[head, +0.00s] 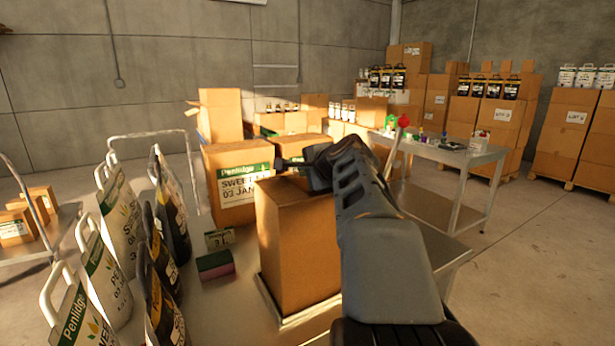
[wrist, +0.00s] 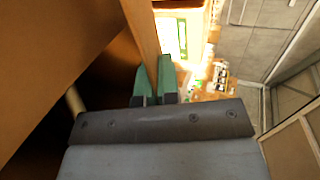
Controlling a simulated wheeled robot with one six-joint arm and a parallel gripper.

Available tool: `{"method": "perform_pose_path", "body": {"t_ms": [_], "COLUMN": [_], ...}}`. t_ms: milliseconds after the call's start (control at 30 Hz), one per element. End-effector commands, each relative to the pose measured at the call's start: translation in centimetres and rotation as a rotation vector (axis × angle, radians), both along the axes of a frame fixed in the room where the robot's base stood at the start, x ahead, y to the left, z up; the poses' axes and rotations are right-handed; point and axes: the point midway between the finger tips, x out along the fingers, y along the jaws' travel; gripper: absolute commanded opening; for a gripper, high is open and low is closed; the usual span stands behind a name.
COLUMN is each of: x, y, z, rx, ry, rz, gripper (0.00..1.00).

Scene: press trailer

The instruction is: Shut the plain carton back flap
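The plain brown carton (head: 292,250) stands on the worktable in front of me, with no label on the sides I see. Its top is partly hidden behind my arm, so I cannot tell how each flap lies in the head view. My gripper (head: 282,166) is over the carton's top, toward its far side. In the wrist view the two green-tipped fingers (wrist: 154,78) are close together, with nothing clearly held between them. A brown cardboard strip (wrist: 140,25) runs right beside the fingertips. A large cardboard panel (wrist: 55,45) and a dark gap lie to the left.
A labelled Penlidge carton (head: 238,160) stands just behind. A side table (head: 445,150) with small items is to the right. The floor at right is clear.

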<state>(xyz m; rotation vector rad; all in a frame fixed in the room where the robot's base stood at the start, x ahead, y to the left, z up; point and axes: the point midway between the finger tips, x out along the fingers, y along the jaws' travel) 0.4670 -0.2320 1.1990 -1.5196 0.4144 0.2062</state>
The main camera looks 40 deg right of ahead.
Motion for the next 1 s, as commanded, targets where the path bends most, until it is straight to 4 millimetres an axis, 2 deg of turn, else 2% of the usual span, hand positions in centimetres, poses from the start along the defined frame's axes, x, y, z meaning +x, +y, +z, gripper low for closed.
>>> {"method": "perform_pose_path", "body": {"t_ms": [300, 500, 600, 867, 1000], "x": [0.0, 0.0, 0.0, -0.2, -1.7], "y": [0.0, 0.0, 0.0, 0.0, 0.1], "z": [0.0, 0.0, 0.0, 0.1, 0.8], "rx": [0.000, 0.001, 0.001, 0.001, -0.002], "ry": [0.001, 0.000, 0.000, 0.000, -0.003], "rz": [0.000, 0.000, 0.000, 0.000, -0.003], "gripper": [0.00, 0.22, 0.29, 0.29, 0.29]}}
